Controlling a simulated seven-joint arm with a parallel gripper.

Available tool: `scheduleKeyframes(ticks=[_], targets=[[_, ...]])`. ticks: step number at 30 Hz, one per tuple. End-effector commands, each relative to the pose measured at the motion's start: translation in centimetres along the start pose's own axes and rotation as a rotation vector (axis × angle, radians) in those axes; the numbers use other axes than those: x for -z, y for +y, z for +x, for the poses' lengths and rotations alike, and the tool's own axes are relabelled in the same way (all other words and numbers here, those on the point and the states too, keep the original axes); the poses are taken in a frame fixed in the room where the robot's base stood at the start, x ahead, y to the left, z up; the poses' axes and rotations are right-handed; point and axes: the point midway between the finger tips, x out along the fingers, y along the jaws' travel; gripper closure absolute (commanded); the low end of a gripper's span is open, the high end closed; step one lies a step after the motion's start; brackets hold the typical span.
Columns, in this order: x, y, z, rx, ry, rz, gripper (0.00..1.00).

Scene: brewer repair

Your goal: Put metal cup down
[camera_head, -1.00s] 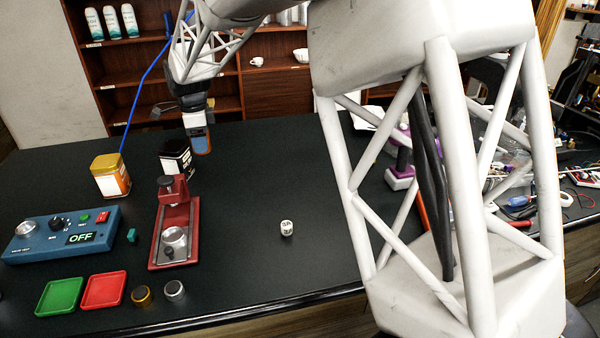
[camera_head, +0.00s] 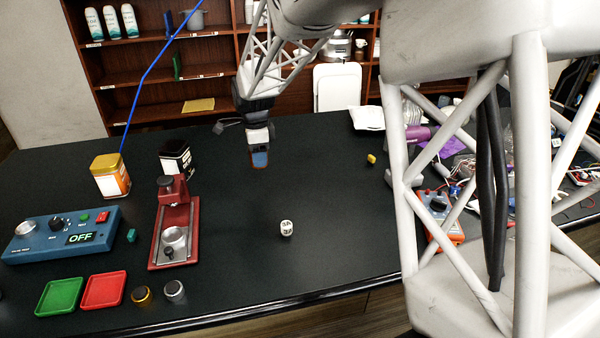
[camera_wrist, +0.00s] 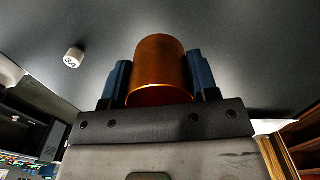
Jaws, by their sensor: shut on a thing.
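The metal cup (camera_wrist: 158,68) is a copper-orange cylinder in the wrist view. It sits between the two blue fingers of my gripper (camera_wrist: 159,76), which is shut on it. In the head view my gripper (camera_head: 259,160) points down over the back middle of the dark table (camera_head: 330,190). The blue finger hides most of the cup there, and I cannot tell whether the cup touches the table.
The red press (camera_head: 174,225), blue control box (camera_head: 62,234), orange tin (camera_head: 110,176) and dark tin (camera_head: 177,156) are to the left. The table around my gripper is clear.

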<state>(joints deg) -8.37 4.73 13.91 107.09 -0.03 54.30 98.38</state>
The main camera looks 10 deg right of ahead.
Motion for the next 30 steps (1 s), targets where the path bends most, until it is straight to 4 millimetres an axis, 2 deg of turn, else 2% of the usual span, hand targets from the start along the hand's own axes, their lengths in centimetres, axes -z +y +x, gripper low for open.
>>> scheduleKeyframes(ticks=[14,30], targets=[[0.0,0.0,0.5,0.001,0.000,0.000,0.70],[0.0,-0.1,6.3,0.002,0.000,0.000,0.70]])
